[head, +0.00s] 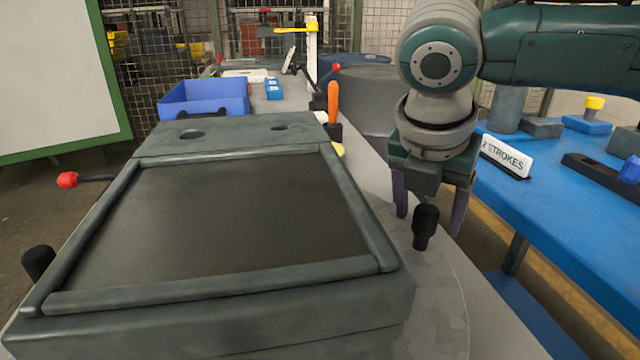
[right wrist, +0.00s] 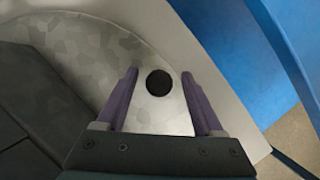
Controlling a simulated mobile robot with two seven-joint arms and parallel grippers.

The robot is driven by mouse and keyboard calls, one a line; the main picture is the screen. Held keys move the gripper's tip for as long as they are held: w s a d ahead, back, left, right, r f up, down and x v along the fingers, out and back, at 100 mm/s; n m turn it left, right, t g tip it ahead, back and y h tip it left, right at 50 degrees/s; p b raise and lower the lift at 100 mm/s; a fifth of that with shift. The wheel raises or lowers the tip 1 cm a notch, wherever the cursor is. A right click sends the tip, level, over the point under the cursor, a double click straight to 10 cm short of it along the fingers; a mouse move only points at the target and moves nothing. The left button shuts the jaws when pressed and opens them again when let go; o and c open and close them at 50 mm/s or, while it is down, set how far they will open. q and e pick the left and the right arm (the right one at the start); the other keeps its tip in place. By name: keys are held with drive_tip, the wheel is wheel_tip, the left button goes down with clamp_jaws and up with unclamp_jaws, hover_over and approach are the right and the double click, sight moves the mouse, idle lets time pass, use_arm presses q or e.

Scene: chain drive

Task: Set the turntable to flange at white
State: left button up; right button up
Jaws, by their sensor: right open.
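The turntable (head: 440,300) is a grey, mottled round plate, mostly hidden under a large dark grey block with a recessed top (head: 240,215). A black upright knob (head: 426,228) stands near its right edge. My right gripper (head: 430,212) points down with its purple fingers apart, one on each side of the knob. In the right wrist view the knob (right wrist: 159,82) is a black disc between the open fingers (right wrist: 160,73), with gaps on both sides. The mottled plate (right wrist: 85,50) shows there too. I cannot make out a flange or white mark. My left gripper is out of view.
Another black knob (head: 38,262) stands at the block's left. A red-tipped lever (head: 68,180) sticks out beyond it. A blue bin (head: 205,97) and an orange handle (head: 333,100) are behind. A blue table (head: 560,190) with a "2 STROKES" sign (head: 506,156) is at right.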

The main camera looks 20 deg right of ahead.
drive_tip(key=shift+f, duration=0.1)
clamp_jaws()
idle(0.6)
idle(0.8)
